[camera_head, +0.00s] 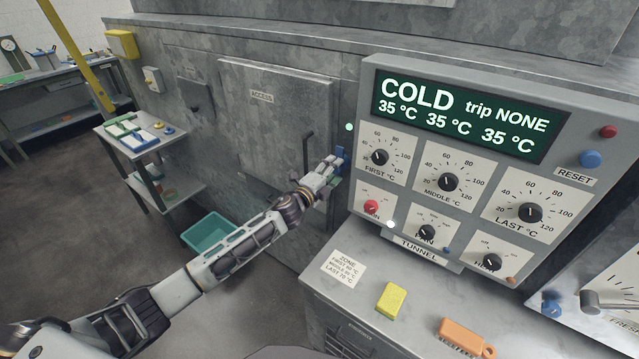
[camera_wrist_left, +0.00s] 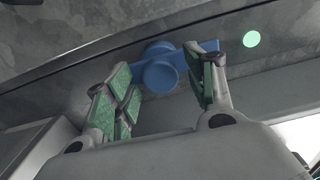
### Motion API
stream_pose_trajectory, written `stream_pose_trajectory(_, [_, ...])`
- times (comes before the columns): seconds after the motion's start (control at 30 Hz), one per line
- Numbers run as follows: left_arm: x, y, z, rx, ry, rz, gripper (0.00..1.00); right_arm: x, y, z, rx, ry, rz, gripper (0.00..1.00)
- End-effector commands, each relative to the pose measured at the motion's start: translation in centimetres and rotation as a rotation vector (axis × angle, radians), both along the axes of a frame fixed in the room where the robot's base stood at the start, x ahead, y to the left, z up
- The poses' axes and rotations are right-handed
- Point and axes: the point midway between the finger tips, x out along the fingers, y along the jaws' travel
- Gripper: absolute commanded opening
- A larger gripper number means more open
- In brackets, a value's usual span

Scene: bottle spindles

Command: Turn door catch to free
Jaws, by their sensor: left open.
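The door catch (camera_head: 341,154) is a small blue piece at the right edge of the grey access door (camera_head: 262,125). In the left wrist view the catch (camera_wrist_left: 158,72) shows a round hub and a flat arm reaching right. My left gripper (camera_head: 328,170) is at the catch with its fingers open. In the left wrist view, the left gripper (camera_wrist_left: 160,85) has its green-padded fingers on either side of the hub. The right finger overlaps the catch's arm; I cannot tell whether it touches. The gripper hides part of the catch in the head view.
The control panel (camera_head: 457,150) stands close to the right of the gripper, with dials and a display reading COLD. A dark door handle (camera_head: 307,150) is just left of it. A yellow block (camera_head: 391,299) and an orange tool (camera_head: 466,336) lie on the counter. A teal bin (camera_head: 207,235) sits below.

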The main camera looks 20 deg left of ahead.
Motion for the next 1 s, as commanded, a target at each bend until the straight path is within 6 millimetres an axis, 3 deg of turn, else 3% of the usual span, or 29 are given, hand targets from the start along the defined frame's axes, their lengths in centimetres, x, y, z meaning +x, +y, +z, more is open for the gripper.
stream_pose_trajectory(1.0, [-7.3,2.7,-0.1,0.001,0.002,0.000,0.54,-0.1,0.1,0.0,0.001,0.000,-0.001,0.40])
